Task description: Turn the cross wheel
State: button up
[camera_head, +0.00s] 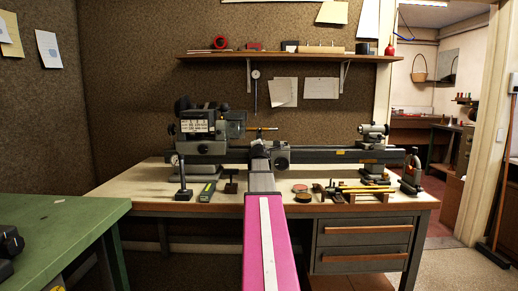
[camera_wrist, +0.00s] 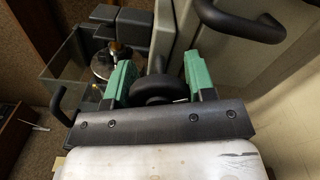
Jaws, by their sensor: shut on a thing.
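My gripper (camera_wrist: 158,68) has two green-padded fingers in the wrist view, closed on either side of a dark round wheel (camera_wrist: 160,89). This appears to be the cross wheel. Its rim sits low between the fingers, and part of it is hidden by the fingers and the dark gripper body. In the head view my pink arm reaches to the middle of the lathe (camera_head: 330,156), at the carriage (camera_head: 281,159). My arm hides the wheel there, and its turn angle cannot be told.
The bench (camera_head: 140,187) carries several small tools in front of the lathe. The headstock (camera_head: 197,130) is left, the tailstock (camera_head: 373,134) right. In the wrist view a black curved handle (camera_wrist: 245,30) stands close to the right finger. A green table (camera_head: 60,230) is at front left.

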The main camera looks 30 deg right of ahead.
jog(key=shift+f+n, duration=0.1)
jog(key=shift+n, duration=0.5)
jog(key=o, duration=0.9)
jog(key=shift+o, duration=0.2)
jog(key=v, duration=1.1)
